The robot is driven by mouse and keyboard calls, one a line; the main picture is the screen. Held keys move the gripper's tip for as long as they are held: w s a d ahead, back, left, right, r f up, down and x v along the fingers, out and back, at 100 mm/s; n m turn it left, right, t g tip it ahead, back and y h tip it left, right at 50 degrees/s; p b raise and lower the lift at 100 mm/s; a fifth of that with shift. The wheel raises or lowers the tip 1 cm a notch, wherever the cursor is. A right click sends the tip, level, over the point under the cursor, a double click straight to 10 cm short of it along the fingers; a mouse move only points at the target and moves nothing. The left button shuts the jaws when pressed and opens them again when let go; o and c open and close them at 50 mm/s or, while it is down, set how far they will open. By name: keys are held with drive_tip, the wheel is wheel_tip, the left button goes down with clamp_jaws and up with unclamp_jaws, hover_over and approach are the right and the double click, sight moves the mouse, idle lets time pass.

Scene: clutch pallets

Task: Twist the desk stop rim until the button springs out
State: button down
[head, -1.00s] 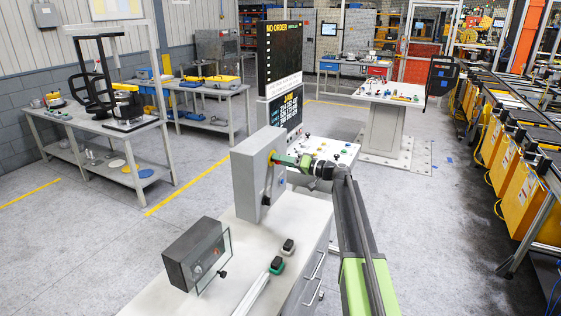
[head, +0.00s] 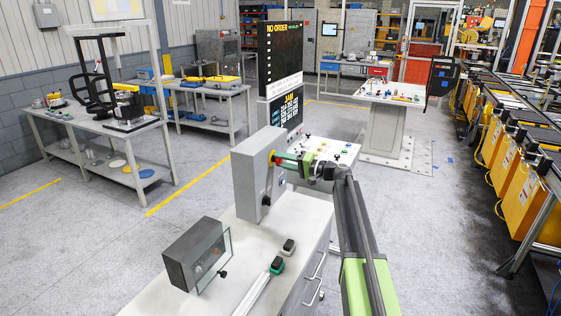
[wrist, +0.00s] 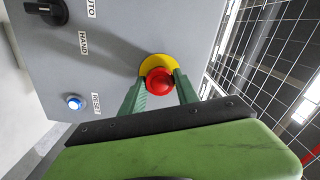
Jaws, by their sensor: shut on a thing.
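The desk stop is a red round button (wrist: 159,82) on a yellow collar (wrist: 153,62), set on the face of a grey control box (head: 250,175). My gripper (wrist: 160,86) has one green finger on each side of the red button and is shut on it. In the head view my gripper (head: 287,158) reaches in from the right to the box face, and its fingers partly hide the button. How far the button stands out from the collar cannot be told.
The box face also carries a black selector knob (wrist: 46,11) and a lit blue reset button (wrist: 74,102). The box stands on a pale bench (head: 245,250).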

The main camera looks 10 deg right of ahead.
drive_tip(key=shift+m, duration=1.2)
drive_tip(key=shift+w, duration=0.1)
drive_tip(key=c, duration=0.9)
unclamp_jaws()
drive_tip(key=v, duration=1.7)
drive_tip(key=shift+d, duration=0.15)
